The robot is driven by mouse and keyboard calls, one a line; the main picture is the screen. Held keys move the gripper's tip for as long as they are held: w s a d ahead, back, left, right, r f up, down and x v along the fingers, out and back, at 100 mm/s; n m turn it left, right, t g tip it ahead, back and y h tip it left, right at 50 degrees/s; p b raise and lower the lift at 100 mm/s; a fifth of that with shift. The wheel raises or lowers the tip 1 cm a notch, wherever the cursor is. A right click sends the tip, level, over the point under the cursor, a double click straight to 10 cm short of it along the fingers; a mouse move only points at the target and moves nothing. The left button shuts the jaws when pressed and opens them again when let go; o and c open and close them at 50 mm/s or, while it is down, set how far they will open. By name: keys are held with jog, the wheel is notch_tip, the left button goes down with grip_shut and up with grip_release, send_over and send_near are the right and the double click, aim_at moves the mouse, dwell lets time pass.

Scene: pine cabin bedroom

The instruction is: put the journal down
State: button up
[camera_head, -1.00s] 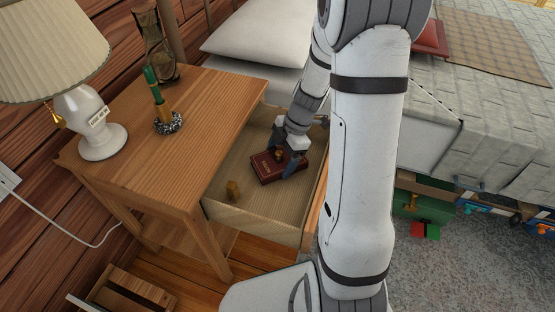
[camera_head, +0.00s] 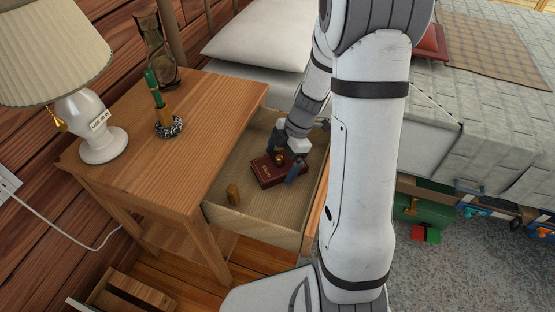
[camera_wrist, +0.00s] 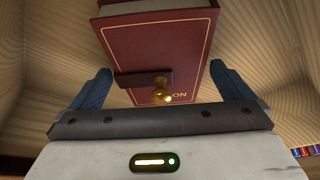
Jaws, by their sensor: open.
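The journal (camera_head: 269,175) is a dark red book with gold lettering and a gold border line. It lies in the open drawer (camera_head: 245,210) of the wooden nightstand. In the wrist view the journal (camera_wrist: 160,50) shows a dark strap with a round brass clasp, between my fingertips. My gripper (camera_head: 287,164) is down in the drawer, above the journal. Its two blue fingers (camera_wrist: 165,90) stand apart, one on each side of the book, with a gap visible at each side. The journal's far end is cut off in the wrist view.
A lamp (camera_head: 97,125), a green-and-gold object (camera_head: 155,90) on a speckled base and an hourglass (camera_head: 157,50) stand on the nightstand (camera_head: 205,110). The bed (camera_head: 480,90) is at right.

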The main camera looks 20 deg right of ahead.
jog(key=s+p+v, duration=0.1)
jog(key=p+v, duration=0.3)
jog(key=v, duration=0.8)
jog(key=s+a+r+m+t+h, duration=0.1)
jog(key=s+a+r+m+h, duration=0.1)
jog(key=s+m, duration=0.5)
jog(key=s+a+r+m+t+h, duration=0.1)
jog(key=s+a+r+m+h, duration=0.1)
jog(key=s+a+r+m, duration=0.2)
jog(key=s+r+m, duration=0.1)
jog(key=s+m, duration=0.2)
jog(key=m, duration=0.5)
jog(key=shift+a+m+h, duration=0.25)
jog(key=shift+m+h, duration=0.05)
jog(key=shift+m, duration=0.1)
jog(key=shift+r, duration=0.2)
